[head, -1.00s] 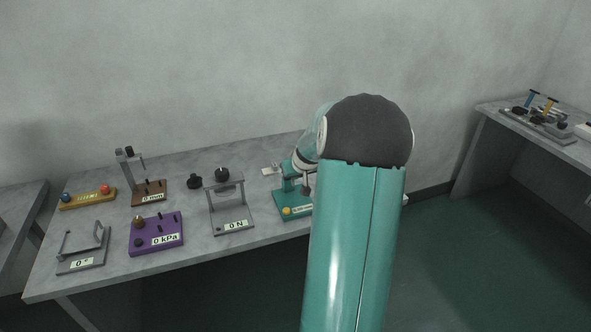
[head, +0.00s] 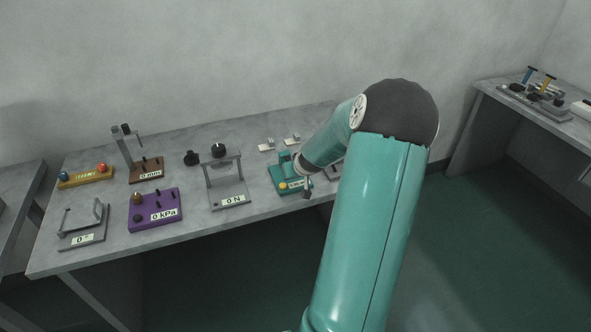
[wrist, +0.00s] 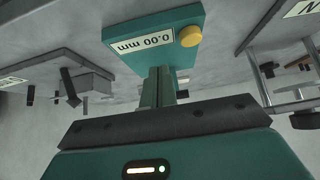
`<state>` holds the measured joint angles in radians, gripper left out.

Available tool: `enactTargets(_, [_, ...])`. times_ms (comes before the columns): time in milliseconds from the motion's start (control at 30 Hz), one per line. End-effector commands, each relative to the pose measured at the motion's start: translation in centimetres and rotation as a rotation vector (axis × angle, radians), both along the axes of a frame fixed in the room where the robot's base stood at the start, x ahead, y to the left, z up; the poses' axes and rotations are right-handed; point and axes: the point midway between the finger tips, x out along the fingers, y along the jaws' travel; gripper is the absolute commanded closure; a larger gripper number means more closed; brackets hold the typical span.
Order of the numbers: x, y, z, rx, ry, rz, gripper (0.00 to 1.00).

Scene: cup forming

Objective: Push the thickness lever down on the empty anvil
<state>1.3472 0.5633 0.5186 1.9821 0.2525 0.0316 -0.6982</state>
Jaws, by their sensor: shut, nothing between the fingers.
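The teal thickness gauge (head: 280,180) stands on the bench at the lower left of my wrist, with a yellow knob (head: 283,185) and a pale display. In the wrist view its teal base (wrist: 185,60) lies at the top, with the yellow knob (wrist: 190,36) and the display (wrist: 143,43) reading 0.00 mm upside down. My gripper (wrist: 160,85) is shut and empty, its fingers pointing toward the gauge. I cannot tell whether they touch it. The lever and anvil cannot be made out; my fingers and arm hide part of the gauge.
A grey force stand (head: 228,190) is left of the gauge. A purple pressure box (head: 155,210), a brown-based stand (head: 146,171) and a yellow bar (head: 86,178) stand farther left. Small pale blocks (head: 266,146) lie behind the gauge. The bench's front edge is close.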

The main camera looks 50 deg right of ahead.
Motion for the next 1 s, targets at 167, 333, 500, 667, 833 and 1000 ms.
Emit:
enactTargets(167, [-0.14, 0.09, -0.43, -0.016, -0.03, -0.001, 1.0])
enactTargets(333, [-0.11, 0.12, -0.41, -0.02, -0.034, 0.0, 1.0])
enactTargets(500, [-0.11, 0.12, -0.41, -0.02, -0.033, 0.001, 1.0])
enactTargets(667, [-0.11, 0.11, -0.4, -0.02, -0.033, 0.001, 1.0])
enactTargets(833, [-0.11, 0.11, -0.4, -0.02, -0.033, 0.001, 1.0])
enactTargets(1000, [-0.11, 0.11, -0.4, -0.02, -0.033, 0.001, 1.0])
